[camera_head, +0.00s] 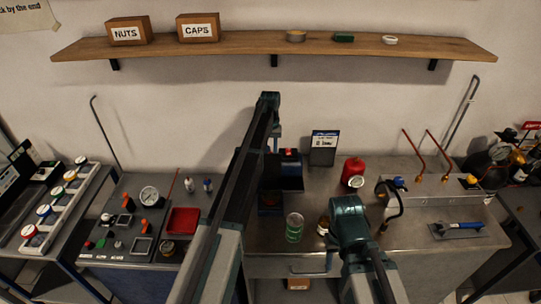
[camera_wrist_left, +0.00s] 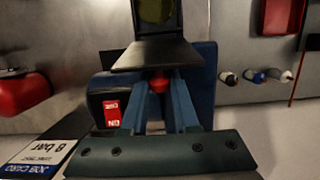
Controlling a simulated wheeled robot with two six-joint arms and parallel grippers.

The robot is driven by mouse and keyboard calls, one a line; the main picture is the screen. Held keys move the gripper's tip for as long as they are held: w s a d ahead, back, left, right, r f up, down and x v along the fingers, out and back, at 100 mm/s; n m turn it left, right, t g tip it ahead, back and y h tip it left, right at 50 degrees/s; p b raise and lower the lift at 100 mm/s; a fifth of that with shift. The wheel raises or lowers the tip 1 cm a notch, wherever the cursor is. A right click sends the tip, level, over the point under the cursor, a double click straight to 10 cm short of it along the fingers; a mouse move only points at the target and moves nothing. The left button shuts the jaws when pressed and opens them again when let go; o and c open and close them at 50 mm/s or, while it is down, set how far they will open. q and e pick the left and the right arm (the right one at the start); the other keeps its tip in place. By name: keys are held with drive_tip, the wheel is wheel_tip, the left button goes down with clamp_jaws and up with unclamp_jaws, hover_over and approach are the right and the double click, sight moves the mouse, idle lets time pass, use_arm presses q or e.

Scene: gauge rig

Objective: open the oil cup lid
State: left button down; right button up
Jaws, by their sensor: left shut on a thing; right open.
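My left gripper (camera_wrist_left: 161,88) is shut on a small red knob (camera_wrist_left: 159,82) in front of a blue box (camera_wrist_left: 205,75). A dark flat plate (camera_wrist_left: 157,55) and an upright dark panel with a dull yellow disc (camera_wrist_left: 157,10) show just beyond the fingers; I cannot tell which part is the oil cup lid. The box has a red switch (camera_wrist_left: 112,113) on its side. My right gripper (camera_head: 348,222) is open over the bench front, fingers mostly hidden.
A red can (camera_head: 353,171) and a job card stand (camera_head: 324,148) are behind. A red tray (camera_head: 182,221) lies left. A blue-handled tool (camera_head: 465,226) lies right.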

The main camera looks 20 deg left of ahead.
use_arm(q)
drive_tip(key=c, duration=0.7)
unclamp_jaws()
drive_tip(key=p+v, duration=1.3)
drive_tip(key=shift+w+r, duration=0.1)
drive_tip(key=shift+r, duration=0.25)
